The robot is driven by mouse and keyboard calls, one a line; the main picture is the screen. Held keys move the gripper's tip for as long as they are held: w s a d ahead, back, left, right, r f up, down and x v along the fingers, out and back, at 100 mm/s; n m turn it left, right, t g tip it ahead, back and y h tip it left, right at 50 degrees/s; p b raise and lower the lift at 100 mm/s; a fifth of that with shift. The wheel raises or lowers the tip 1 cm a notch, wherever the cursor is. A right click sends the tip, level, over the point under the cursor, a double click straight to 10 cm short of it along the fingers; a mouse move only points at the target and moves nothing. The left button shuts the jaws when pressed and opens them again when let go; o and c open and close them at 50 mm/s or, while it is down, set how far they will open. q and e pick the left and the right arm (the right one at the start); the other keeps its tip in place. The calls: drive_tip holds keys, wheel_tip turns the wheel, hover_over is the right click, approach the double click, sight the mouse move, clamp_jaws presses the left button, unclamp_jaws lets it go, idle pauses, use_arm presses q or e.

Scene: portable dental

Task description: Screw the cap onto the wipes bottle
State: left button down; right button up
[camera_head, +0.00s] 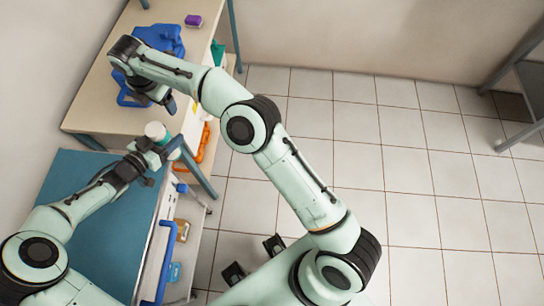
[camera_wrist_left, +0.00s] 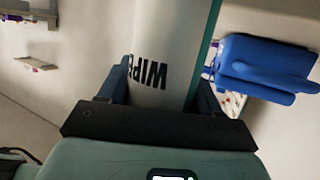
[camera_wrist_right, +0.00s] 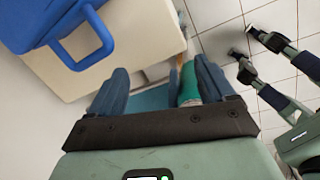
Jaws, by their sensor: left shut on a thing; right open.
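The wipes bottle is white with a green part and black lettering. It shows in the head view (camera_head: 156,131) and the left wrist view (camera_wrist_left: 165,45). My left gripper (camera_head: 160,148) is shut on it, with one finger on each side in the left wrist view (camera_wrist_left: 162,95). My right gripper (camera_head: 160,99) is open above the table edge, apart from the bottle. In the right wrist view, a green cylinder (camera_wrist_right: 187,88) appears beyond the open fingers (camera_wrist_right: 162,80), partly behind the right-hand one. I cannot tell the cap apart from the bottle.
A blue case (camera_head: 162,41) with a handle stands on the beige table (camera_head: 92,107), close to my right wrist. A purple object (camera_head: 193,20) lies at the back. A teal-topped cart (camera_head: 75,180) is below the left arm. An orange looped item (camera_head: 203,142) hangs beside the table.

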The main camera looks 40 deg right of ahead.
drive_tip(key=w+d+f+m+t, duration=0.1)
drive_tip(key=w+d+f+m, duration=0.15)
drive_tip(key=d+f, duration=0.45)
drive_tip(key=w+d+f+m+t, duration=0.1)
drive_tip(key=w+d+f+m, duration=0.1)
drive_tip(key=d+f+m, duration=0.35)
drive_tip(key=s+d+f+m+y, duration=0.1)
drive_tip(key=s+d+f, duration=0.15)
drive_tip(key=f, duration=0.25)
drive_tip(key=s+d+f+m, duration=0.1)
drive_tip(key=s+d+f, duration=0.15)
drive_tip(key=f, duration=0.35)
drive_tip(key=s+a+f+m+g+y, duration=0.1)
drive_tip(key=s+a+f+m, duration=0.25)
drive_tip(key=s+f, duration=0.45)
drive_tip(key=s+a+f+m+g+y, duration=0.1)
drive_tip(key=s+a+f+m+g, duration=0.3)
drive_tip(key=s, duration=0.8)
drive_tip(key=s+m, duration=1)
drive_tip(key=s, duration=1.2)
drive_tip(key=shift+d+m+y, duration=0.3)
drive_tip(key=shift+d+m, duration=0.05)
drive_tip(key=shift+d, duration=0.05)
use_arm(q)
drive_tip(key=shift+r, duration=0.1)
